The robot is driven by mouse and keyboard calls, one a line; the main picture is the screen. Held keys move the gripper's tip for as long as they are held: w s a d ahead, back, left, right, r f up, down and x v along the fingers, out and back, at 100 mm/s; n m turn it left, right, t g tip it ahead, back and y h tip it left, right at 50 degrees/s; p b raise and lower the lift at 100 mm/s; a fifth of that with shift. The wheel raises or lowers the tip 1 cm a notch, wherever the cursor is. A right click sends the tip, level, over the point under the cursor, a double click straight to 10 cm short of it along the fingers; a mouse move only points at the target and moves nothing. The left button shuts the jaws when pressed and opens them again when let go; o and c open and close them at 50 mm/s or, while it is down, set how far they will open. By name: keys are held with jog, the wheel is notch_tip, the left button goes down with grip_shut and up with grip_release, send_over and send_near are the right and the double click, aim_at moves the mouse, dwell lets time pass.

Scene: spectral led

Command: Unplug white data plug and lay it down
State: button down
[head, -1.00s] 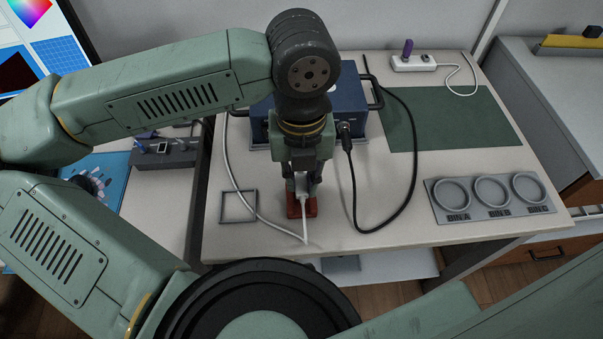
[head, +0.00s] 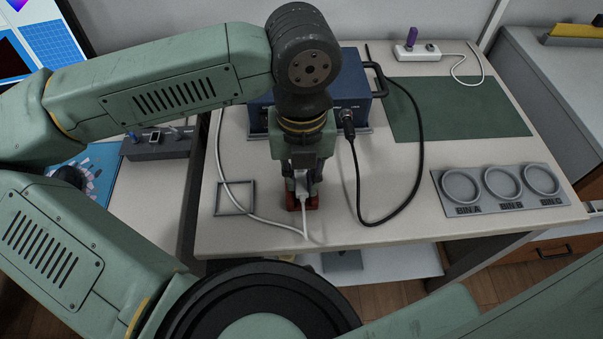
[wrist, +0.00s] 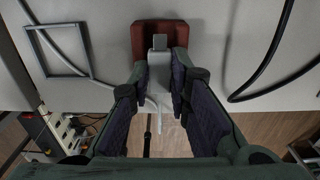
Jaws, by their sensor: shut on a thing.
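My gripper (head: 302,192) is shut on the white data plug (head: 304,197) near the front of the table. In the wrist view, my gripper's fingers (wrist: 159,80) close on both sides of the plug (wrist: 158,72). The plug's grey tip points at a dark red block (wrist: 152,28) and overlaps it in the picture. I cannot tell whether they touch. The red block also shows under my gripper in the head view (head: 313,203). A white cable (head: 262,219) runs from the plug, loops on the table and goes back left. A blue device box (head: 357,92) stands behind, partly hidden by my arm.
A black cable (head: 420,160) plugs into the blue box and loops on the right. A square frame (head: 217,197) lies on the left. A bin plate (head: 476,209) with three rings is at right. A green mat (head: 450,115) is bare. A power strip (head: 416,53) stands at the back.

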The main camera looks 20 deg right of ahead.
jog(key=shift+f+b, duration=0.35)
jog(key=shift+f, duration=0.05)
jog(key=c, duration=1.4)
grip_release()
jog(key=shift+r+p, duration=0.9)
jog(key=shift+r, duration=0.65)
notch_tip(320, 180, up, 12)
